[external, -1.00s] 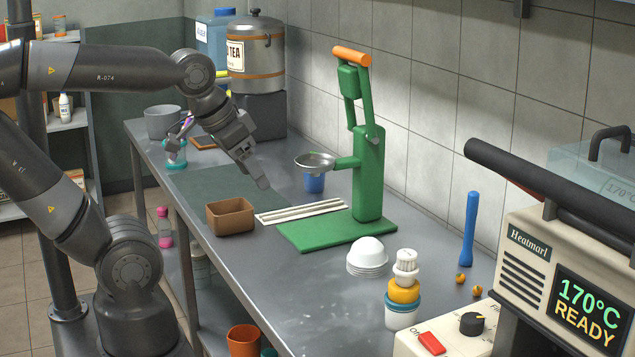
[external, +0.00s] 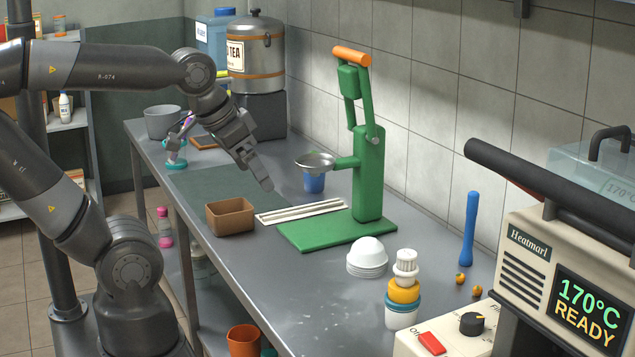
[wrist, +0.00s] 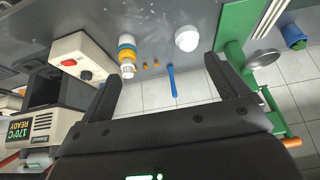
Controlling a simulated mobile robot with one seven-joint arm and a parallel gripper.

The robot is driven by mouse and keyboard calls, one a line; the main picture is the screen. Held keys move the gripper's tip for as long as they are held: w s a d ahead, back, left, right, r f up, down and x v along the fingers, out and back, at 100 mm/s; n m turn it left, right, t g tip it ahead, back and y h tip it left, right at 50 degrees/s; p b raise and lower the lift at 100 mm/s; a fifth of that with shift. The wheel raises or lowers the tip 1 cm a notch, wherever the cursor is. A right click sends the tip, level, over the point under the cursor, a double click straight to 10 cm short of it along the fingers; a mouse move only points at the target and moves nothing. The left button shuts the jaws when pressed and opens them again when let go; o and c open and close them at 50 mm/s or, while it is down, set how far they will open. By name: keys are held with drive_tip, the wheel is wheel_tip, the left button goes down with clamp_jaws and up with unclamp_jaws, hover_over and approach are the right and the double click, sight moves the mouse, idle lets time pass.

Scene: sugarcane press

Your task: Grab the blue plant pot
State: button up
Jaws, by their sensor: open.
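The blue pot (external: 314,183) stands on the steel counter, below the strainer of the green press. It also shows at the top right of the wrist view (wrist: 293,36), outside the span of my fingers, with something green at its mouth. My gripper (external: 266,184) is to the left of the pot in the external view, pointing down and to the right, apart from it. In the wrist view my gripper (wrist: 165,84) is open, with nothing between its fingers.
The green press (external: 368,180) stands beside the pot, its strainer (external: 315,159) overhanging it. White strips (external: 300,212) and a brown box (external: 230,217) lie nearer. White bowls (external: 368,260) and stacked cups (external: 402,315) stand to the right. A tiled wall (external: 440,90) backs the counter.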

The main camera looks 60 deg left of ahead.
drive_tip(key=w+a+r+n+t+y, duration=0.15)
drive_tip(key=w+a+r, duration=0.25)
drive_tip(key=w+a, duration=0.65)
drive_tip(key=w+a+r+n+y, duration=0.2)
drive_tip(key=w+a+r, duration=0.2)
drive_tip(key=w+a, duration=0.7)
drive_tip(key=w+a+n+y, duration=0.1)
drive_tip(key=w+a, duration=0.6)
drive_tip(key=a, duration=0.5)
drive_tip(key=shift+w+a+f+n+g, duration=0.6)
drive_tip(key=shift+w+a+f, duration=1.3)
drive_tip(key=shift+a+f, duration=2.5)
drive_tip(key=shift+w+a+f+n+g, duration=0.25)
drive_tip(key=shift+w+a+f+n, duration=1.3)
drive_tip(key=shift+f, duration=4.9)
drive_tip(key=shift+w+a+f+n+g, duration=0.1)
drive_tip(key=shift+w+a+f+g, duration=0.3)
drive_tip(key=shift+w+a+f, duration=3.15)
drive_tip(key=s+f, duration=0.1)
drive_tip(key=s+a+f, duration=0.1)
drive_tip(key=f, duration=0.1)
drive_tip(key=shift+s+a+f, duration=0.2)
drive_tip(key=shift+s+f, duration=0.1)
drive_tip(key=shift+s, duration=0.05)
drive_tip(key=shift+c, duration=0.3)
drive_tip(key=c, duration=1.2)
